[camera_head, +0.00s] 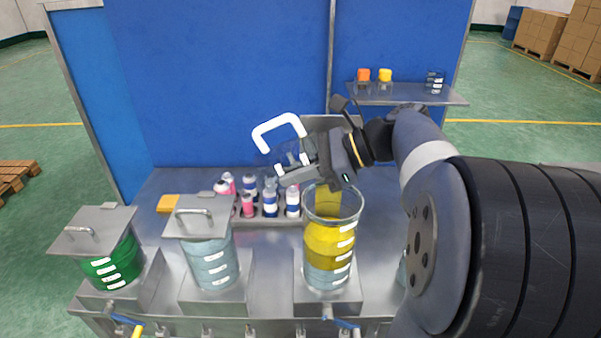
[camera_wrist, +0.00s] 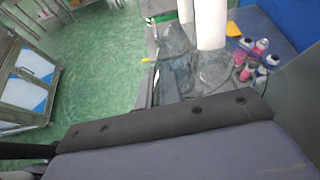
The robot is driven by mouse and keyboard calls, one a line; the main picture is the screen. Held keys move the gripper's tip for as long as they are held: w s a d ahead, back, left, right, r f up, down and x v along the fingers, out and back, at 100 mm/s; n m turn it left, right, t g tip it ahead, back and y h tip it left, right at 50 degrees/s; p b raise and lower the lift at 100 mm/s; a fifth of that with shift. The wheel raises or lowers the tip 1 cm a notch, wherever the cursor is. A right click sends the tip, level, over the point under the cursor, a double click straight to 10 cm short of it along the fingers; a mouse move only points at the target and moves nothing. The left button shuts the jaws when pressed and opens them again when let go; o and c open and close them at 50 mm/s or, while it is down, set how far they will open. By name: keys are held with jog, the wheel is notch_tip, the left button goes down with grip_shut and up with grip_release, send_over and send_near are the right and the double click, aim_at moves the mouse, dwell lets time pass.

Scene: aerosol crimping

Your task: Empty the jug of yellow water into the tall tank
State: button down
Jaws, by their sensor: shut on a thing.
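The jug has a thick white handle (camera_head: 280,125) and a clear body, largely hidden behind my gripper in the head view. My gripper (camera_head: 298,162) is shut on the jug and holds it tilted above the tall tank. The tall tank (camera_head: 331,245) is clear glass, open at the top, with white level marks. It holds yellow liquid above a paler, clear-looking layer. A narrower yellow column shows inside its upper part, below my gripper. In the wrist view the white handle (camera_wrist: 210,22) is beside the clear glass at the top. How much liquid is in the jug cannot be told.
Lidded tanks with green (camera_head: 112,262) and pale (camera_head: 212,258) contents stand to the left. Several pink and blue bottles (camera_head: 269,200) stand in a rack behind. A wall shelf (camera_head: 407,97) holds small orange and yellow items and a glass. Taps line the bench's front edge.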

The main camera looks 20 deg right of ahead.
aim_at(306, 162)
jog(key=h, duration=0.1)
jog(key=r+g+h+p, duration=0.1)
jog(key=h, duration=0.1)
jog(key=shift+w+a+r, duration=0.1)
jog(key=shift+a+r, duration=0.05)
jog(key=shift+a, duration=0.15)
jog(key=r+h+p, duration=0.1)
jog(key=g+h+p, duration=0.1)
jog(key=h, duration=0.1)
jog(key=shift+d+r+g+h, duration=0.15)
jog(key=shift+r+g+h, duration=0.15)
jog(key=shift+r, duration=0.1)
jog(key=h+p, duration=0.1)
jog(key=p, duration=0.2)
jog(key=g+h+p, duration=0.1)
jog(key=shift+s+d+f+h, duration=0.2)
jog(key=shift+s+d+h, duration=0.1)
jog(key=shift+d, duration=0.1)
jog(key=h+p, duration=0.1)
jog(key=d+f+g+h+p, duration=0.1)
jog(key=shift+s+f+h+p, duration=0.2)
jog(key=shift+h+p, duration=0.1)
jog(key=shift+p, duration=0.1)
notch_tip(306, 162, up, 2)
jog(key=shift+d+r+p, duration=0.1)
jog(key=shift+p, duration=0.85)
jog(key=shift+r+b, duration=0.3)
jog(key=shift+r, duration=0.4)
